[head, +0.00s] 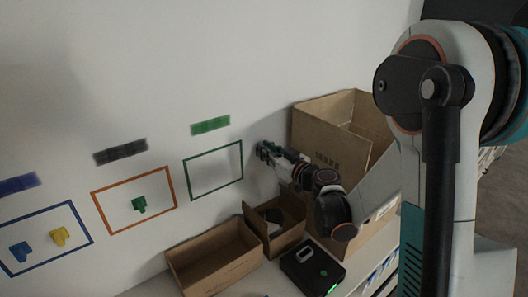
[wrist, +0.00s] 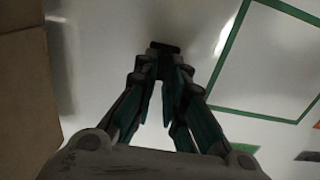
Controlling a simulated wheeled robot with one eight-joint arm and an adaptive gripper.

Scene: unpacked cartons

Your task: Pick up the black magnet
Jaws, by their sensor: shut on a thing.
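My gripper (head: 264,152) is close to the white wall, just right of the green-outlined rectangle (head: 213,171). In the wrist view my gripper (wrist: 165,58) has its fingertips together on a small dark piece, which looks like the black magnet (wrist: 165,46). The fingertips hide part of it. I cannot tell whether it still touches the wall. In the head view the magnet is too small and dark to make out clearly.
A green magnet (head: 139,204) is inside the orange outline; blue (head: 20,252) and yellow (head: 59,236) magnets are inside the blue outline. The green outline is empty. Open cartons (head: 214,258) stand below, and a large carton (head: 325,137) is right of my gripper.

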